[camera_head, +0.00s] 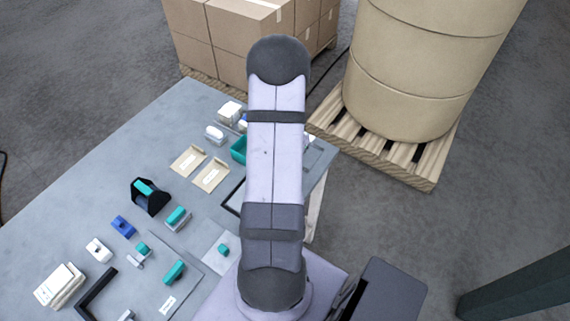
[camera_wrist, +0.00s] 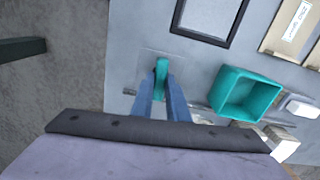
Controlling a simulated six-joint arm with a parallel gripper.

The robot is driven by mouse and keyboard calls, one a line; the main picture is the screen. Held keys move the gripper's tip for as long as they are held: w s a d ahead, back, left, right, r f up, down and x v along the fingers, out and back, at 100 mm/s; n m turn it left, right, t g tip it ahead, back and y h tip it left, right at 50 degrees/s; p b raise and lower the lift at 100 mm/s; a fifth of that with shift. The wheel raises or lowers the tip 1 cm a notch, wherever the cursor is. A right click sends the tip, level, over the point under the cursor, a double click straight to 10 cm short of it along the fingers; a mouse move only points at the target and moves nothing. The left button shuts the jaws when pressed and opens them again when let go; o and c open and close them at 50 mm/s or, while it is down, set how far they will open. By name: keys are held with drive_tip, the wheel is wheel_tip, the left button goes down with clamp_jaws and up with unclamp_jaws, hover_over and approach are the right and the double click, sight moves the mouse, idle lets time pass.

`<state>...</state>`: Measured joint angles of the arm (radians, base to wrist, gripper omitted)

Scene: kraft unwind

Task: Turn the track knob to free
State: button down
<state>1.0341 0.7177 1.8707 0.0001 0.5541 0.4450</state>
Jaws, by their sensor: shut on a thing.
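In the wrist view, a slim teal knob (camera_wrist: 161,66) stands on a pale square plate (camera_wrist: 145,64) near the table's edge. I take it to be the track knob; no readable marking shows which setting it points at. My gripper (camera_wrist: 162,80) has its two blue fingers closed on the knob from either side. The fingers hide part of the knob and plate. In the head view my arm hides both my gripper and the knob.
A teal open bin (camera_wrist: 246,95) stands right of my gripper, with white blocks (camera_wrist: 299,106) beside it. A dark-framed panel (camera_wrist: 208,16) lies beyond. On the grey table (camera_head: 95,165), other teal knobs and small parts are spread. Cartons (camera_head: 215,45) and large kraft rolls (camera_head: 405,80) stand behind.

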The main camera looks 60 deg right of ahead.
idle(0.3)
drive_tip(key=c, duration=1.7)
unclamp_jaws()
drive_tip(key=shift+r+b, duration=1.1)
drive_tip(key=shift+r, duration=2.65)
